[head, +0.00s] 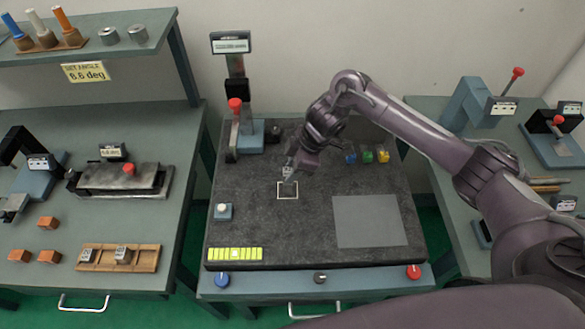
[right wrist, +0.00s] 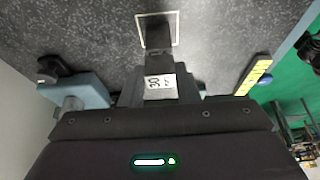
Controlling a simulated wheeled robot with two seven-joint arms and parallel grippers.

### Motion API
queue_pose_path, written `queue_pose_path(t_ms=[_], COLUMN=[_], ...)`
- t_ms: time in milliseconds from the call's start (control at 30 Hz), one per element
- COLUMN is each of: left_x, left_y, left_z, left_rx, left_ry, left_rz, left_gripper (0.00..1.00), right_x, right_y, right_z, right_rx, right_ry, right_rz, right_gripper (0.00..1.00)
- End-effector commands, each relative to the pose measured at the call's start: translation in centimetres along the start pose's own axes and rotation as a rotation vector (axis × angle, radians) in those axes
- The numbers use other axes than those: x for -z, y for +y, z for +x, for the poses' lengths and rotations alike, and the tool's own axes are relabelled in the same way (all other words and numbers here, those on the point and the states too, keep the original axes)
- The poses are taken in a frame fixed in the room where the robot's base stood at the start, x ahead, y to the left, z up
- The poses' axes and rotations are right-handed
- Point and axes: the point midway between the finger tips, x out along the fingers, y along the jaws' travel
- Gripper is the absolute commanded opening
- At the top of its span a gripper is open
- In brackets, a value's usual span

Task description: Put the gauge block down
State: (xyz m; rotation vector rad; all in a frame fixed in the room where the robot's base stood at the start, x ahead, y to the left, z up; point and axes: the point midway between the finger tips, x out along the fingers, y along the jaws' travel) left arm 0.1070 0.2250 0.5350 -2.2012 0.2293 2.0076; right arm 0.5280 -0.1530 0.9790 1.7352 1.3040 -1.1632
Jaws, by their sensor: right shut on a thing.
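My right gripper (head: 289,174) reaches down over the dark stone plate (head: 240,185) from the right. It is shut on the gauge block (right wrist: 159,86), which has a white face marked 30 in the right wrist view. A small white-outlined square (head: 287,198) on the plate lies right below the gripper. It also shows in the right wrist view (right wrist: 178,32), with a dark shape inside it. I cannot tell whether that shape is the block's lower end or its shadow, or whether the block touches the plate. My left gripper is not in view.
A gauge stand with a red knob (head: 235,104) stands behind left. A grey mat (head: 370,221) lies clear at front right.

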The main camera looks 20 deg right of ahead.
Motion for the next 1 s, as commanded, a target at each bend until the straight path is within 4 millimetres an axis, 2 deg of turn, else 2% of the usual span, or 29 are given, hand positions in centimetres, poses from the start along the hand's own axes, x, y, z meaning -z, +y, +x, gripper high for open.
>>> queue_pose_path(t_ms=[433, 467, 600, 867, 1000], left_x=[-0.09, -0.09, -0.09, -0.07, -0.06], left_y=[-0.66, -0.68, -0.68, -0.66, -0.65], left_z=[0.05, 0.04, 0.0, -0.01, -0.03], left_rx=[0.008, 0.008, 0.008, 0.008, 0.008], left_ry=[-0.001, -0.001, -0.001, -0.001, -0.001], left_rz=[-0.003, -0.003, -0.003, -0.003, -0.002], left_gripper=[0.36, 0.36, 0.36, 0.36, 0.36], right_x=[-0.32, -0.35, -0.33, -0.32, -0.19], right_y=[0.01, -0.01, -0.01, 0.0, 0.06], right_z=[0.9, 0.93, 0.87, 0.84, 0.19], right_rx=[-0.001, 0.0, 0.0, 0.0, -0.002], right_ry=[0.001, 0.0, 0.0, 0.0, 0.001], right_rz=[-0.001, -0.001, -0.001, -0.002, -0.003], right_gripper=[0.01, 0.3, 0.48, 0.5, 0.5])
